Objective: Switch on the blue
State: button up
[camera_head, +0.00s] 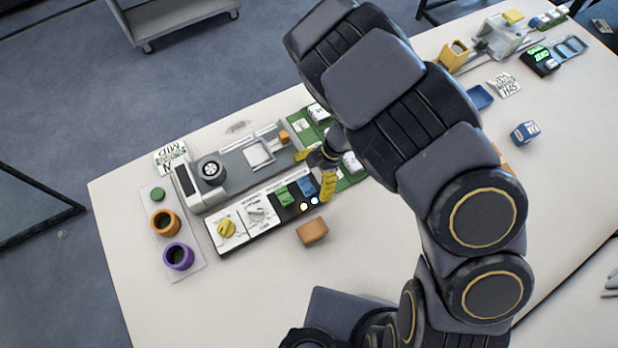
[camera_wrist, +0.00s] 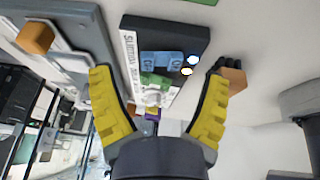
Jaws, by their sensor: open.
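The blue switch (camera_head: 307,186) sits on the black end of a control panel (camera_head: 243,242), beside a green switch (camera_head: 285,196). In the wrist view the blue switch (camera_wrist: 162,60) shows past the green switch (camera_wrist: 154,82), between my yellow fingers. My gripper (camera_head: 315,175) is open and empty, with its two yellow fingers spread above the panel's right end. One finger is close to the blue switch in the head view; I cannot tell whether it touches. Two small round lights (camera_head: 309,204) near the switches glow white.
A grey machine (camera_head: 228,172) stands just behind the panel, and a brown block (camera_head: 312,232) lies in front. A yellow knob (camera_head: 227,229) is at the panel's left end. Orange (camera_head: 165,222) and purple (camera_head: 178,256) cups stand at far left. The table's front left is clear.

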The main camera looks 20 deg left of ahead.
jog(key=v, duration=1)
jog(key=shift+s, duration=0.1)
